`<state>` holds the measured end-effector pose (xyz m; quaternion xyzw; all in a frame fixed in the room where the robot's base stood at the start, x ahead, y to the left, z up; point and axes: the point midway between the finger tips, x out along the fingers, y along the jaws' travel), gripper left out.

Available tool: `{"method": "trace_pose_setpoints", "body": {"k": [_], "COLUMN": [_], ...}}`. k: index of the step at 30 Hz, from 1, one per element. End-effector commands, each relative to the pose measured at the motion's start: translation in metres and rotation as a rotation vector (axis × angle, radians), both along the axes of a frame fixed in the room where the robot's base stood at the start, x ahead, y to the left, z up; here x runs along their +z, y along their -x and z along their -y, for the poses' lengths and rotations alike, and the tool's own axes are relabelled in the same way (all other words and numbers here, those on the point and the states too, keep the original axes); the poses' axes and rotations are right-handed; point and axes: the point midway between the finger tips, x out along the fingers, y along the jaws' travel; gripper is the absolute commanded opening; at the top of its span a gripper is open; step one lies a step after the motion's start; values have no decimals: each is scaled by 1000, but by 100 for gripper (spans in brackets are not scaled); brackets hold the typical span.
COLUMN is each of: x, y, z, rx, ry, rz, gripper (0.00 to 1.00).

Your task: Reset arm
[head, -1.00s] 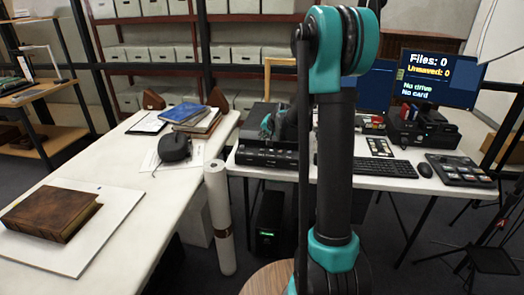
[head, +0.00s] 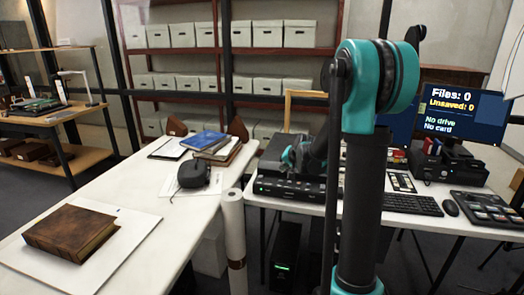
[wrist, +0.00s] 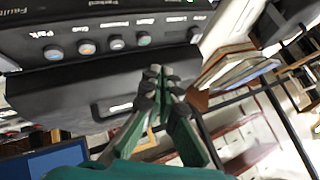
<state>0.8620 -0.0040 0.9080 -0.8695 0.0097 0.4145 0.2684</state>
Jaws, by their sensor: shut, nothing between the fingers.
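My gripper (head: 292,156) is over the left part of the far desk, partly hidden by my arm in the head view. In the wrist view its green fingers (wrist: 157,78) are together with nothing between them. They point at a black control box (wrist: 110,70) with a row of round buttons, one marked Park, and a white slot label on its lower front. In the head view the black box (head: 285,190) lies on the desk close to my gripper. I cannot tell if the fingertips touch it.
A long white table (head: 160,235) at left holds a brown book (head: 70,230) on a white board, a dark mouse-like device (head: 193,173) and stacked books (head: 210,145). A white roll (head: 233,225) stands between table and desk. A keyboard (head: 412,204) and monitors (head: 455,112) are at right.

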Motion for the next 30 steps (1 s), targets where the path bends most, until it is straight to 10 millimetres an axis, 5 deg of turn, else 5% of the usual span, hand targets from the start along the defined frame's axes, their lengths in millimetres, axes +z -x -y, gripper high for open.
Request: {"method": "trace_pose_setpoints", "body": {"k": [8, 18, 24, 30], "x": [-9, -50, -72, -79], "y": [137, 301, 359, 373], "z": [7, 25, 34, 37], "rx": [118, 259, 310, 325], "ry": [164, 354, 418, 437], "rz": [-101, -236, -289, -305], "gripper": [0, 0, 0, 0]}}
